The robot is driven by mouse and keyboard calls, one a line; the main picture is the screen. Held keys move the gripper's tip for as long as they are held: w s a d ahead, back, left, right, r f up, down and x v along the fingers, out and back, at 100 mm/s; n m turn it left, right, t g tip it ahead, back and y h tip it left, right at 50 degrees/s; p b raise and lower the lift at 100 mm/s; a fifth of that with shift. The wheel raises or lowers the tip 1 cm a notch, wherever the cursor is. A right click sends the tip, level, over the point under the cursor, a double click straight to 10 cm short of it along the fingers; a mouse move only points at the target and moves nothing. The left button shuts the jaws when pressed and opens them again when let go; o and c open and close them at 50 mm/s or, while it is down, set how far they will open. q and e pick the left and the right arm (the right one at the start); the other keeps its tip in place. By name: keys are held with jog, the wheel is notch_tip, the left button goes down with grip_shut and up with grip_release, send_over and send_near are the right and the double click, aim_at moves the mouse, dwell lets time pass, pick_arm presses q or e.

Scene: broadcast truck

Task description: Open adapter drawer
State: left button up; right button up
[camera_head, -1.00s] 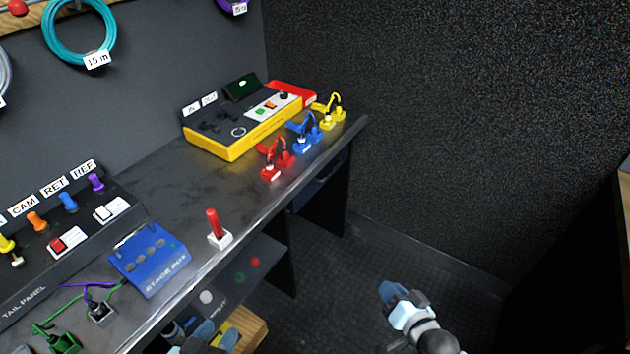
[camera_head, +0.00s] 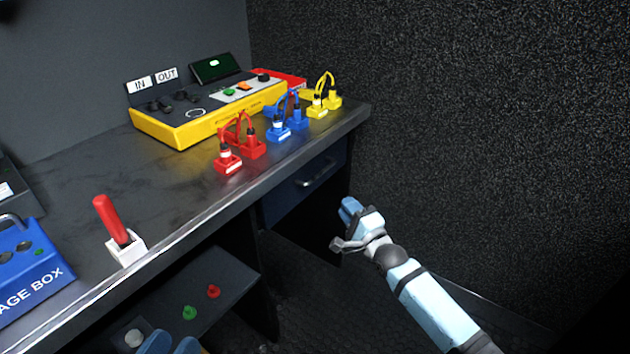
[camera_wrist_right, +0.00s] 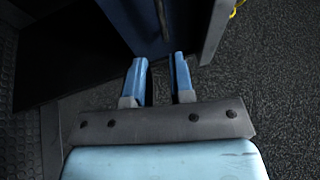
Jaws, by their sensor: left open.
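The drawer (camera_head: 290,200) has a dark blue front under the right end of the desk, with a silver bar handle (camera_head: 317,174). It looks shut. My right gripper (camera_head: 346,222) is in front of and below the handle, apart from it and empty. In the right wrist view my right gripper (camera_wrist_right: 159,78) has its two blue fingers apart, pointing toward the blue drawer front (camera_wrist_right: 185,22), with the handle (camera_wrist_right: 161,15) ahead of them.
The desk top (camera_head: 100,150) overhangs the drawer. On it stand a yellow console (camera_head: 215,125), red (camera_head: 240,150), blue (camera_head: 287,122) and yellow (camera_head: 324,103) adapters, a red-handled switch (camera_head: 112,225) and a blue stage box (camera_head: 30,265). A dark wall (camera_head: 480,130) bounds the right side.

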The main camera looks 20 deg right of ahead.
jog(key=b, duration=0.2)
send_near(321, 172)
jog(key=w, duration=0.2)
pick_arm(q)
jog(key=shift+w+a+f+m+h+b, duration=0.15)
jog(key=shift+w+a+f+m+b, duration=0.2)
jog(key=shift+f+m+b, duration=0.3)
jog(key=shift+w+a+f+m+h+b, duration=0.15)
jog(key=shift+w+f+m+b, duration=0.3)
jog(key=shift+m+b, duration=0.3)
pick_arm(e)
jog(key=shift+a+x, duration=0.2)
jog(key=shift+x, duration=1.8)
jog(key=shift+a+x, duration=0.15)
jog(key=shift+x, duration=1.8)
jog(key=shift+s+f, duration=0.1)
jog(key=shift+c, duration=0.5)
grip_shut()
